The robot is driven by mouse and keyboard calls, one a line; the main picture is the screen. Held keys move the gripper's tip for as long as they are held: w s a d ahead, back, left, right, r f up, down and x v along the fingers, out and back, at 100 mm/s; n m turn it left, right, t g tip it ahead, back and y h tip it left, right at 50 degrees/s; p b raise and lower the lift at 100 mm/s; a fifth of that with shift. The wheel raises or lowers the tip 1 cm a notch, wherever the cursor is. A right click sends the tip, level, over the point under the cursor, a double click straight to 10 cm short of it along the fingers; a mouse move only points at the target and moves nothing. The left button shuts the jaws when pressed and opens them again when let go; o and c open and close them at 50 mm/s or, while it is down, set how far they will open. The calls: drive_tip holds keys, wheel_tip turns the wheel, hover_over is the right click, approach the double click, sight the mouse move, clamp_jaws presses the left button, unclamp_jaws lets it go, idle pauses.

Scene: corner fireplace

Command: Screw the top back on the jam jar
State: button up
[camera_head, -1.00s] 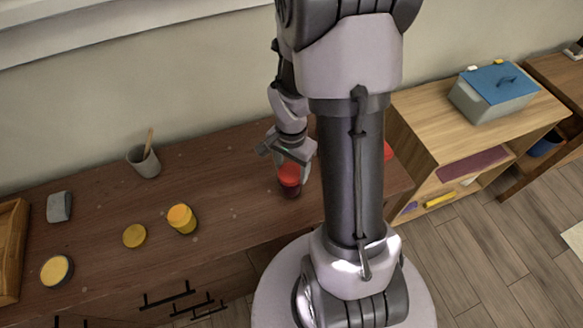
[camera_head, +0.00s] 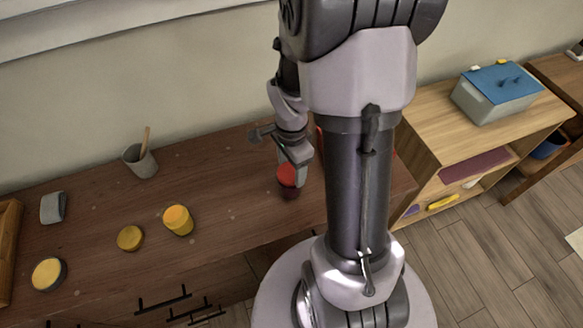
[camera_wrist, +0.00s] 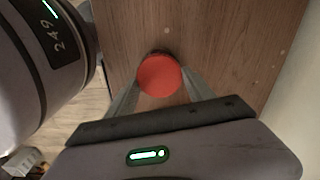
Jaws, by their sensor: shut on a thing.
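A dark red jam jar (camera_head: 288,191) stands upright on the brown wooden counter (camera_head: 236,215), with a red top (camera_head: 287,173) on its mouth. The top also shows from above as a red disc in the wrist view (camera_wrist: 159,76). My gripper (camera_head: 294,166) is over the jar, pointing down. In the wrist view its two fingers (camera_wrist: 158,88) lie on either side of the red top, shut on it. The jar's body is mostly hidden beneath the top there. I cannot tell how far the thread is engaged.
Left of the jar stand a yellow-topped jar (camera_head: 178,221), a yellow lid (camera_head: 130,238), a round yellow-topped tin (camera_head: 48,273), a grey cup with a wooden stick (camera_head: 141,162) and a grey block (camera_head: 53,207). A wooden shelf unit with a blue-lidded box (camera_head: 498,93) is at right.

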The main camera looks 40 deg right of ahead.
drive_tip(key=shift+f+m+b, duration=0.1)
drive_tip(key=shift+m+b, duration=0.45)
drive_tip(key=shift+m, duration=0.95)
drive_tip(key=shift+m+b, duration=0.6)
drive_tip(key=shift+b, duration=0.1)
drive_tip(key=shift+m+b, duration=0.45)
drive_tip(key=shift+m, duration=0.45)
